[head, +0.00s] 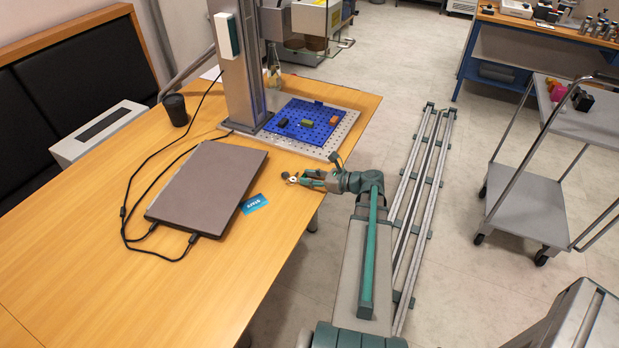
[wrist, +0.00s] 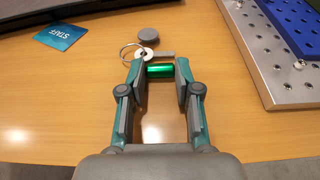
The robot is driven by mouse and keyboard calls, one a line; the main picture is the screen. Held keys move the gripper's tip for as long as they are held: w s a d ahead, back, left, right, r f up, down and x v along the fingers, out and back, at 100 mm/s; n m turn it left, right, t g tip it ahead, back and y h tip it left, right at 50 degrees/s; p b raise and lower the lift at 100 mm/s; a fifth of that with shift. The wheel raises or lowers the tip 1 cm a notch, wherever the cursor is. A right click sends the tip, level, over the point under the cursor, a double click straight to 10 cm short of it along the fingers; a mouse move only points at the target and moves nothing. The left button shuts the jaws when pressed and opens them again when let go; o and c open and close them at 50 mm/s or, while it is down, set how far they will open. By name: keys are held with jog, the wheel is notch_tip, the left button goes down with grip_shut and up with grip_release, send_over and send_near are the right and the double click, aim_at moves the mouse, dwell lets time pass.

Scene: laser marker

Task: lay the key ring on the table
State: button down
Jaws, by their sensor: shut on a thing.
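The key ring (wrist: 123,54) shows in the wrist view just beyond my fingertips. It has a metal ring, keys and a green cylindrical fob (wrist: 160,71). My gripper (wrist: 160,72) is shut on the green fob, one finger at each end. A grey round piece (wrist: 148,35) lies or hangs just past the ring; whether it is joined to it I cannot tell. In the head view my gripper (head: 303,181) is over the right edge of the wooden table (head: 215,290), and the key ring is small at its tip. I cannot tell whether the keys touch the table.
A blue STAFF card (head: 254,204) lies left of my gripper, beside a closed laptop (head: 208,185) with cables. The metal plate with a blue pegboard (head: 305,128) stands behind. Bare wood (wrist: 80,90) lies around the key ring.

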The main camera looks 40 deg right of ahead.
jog(key=shift+f, duration=0.25)
jog(key=c, duration=0.8)
grip_release()
jog(key=shift+f, duration=0.15)
jog(key=shift+r, duration=0.25)
jog(key=shift+s+d+r, duration=0.1)
jog(key=shift+s+d, duration=0.05)
jog(key=shift+s, duration=0.15)
jog(key=b+v, duration=0.1)
jog(key=v, duration=1)
jog(key=shift+s+r, duration=0.15)
jog(key=shift+r, duration=0.05)
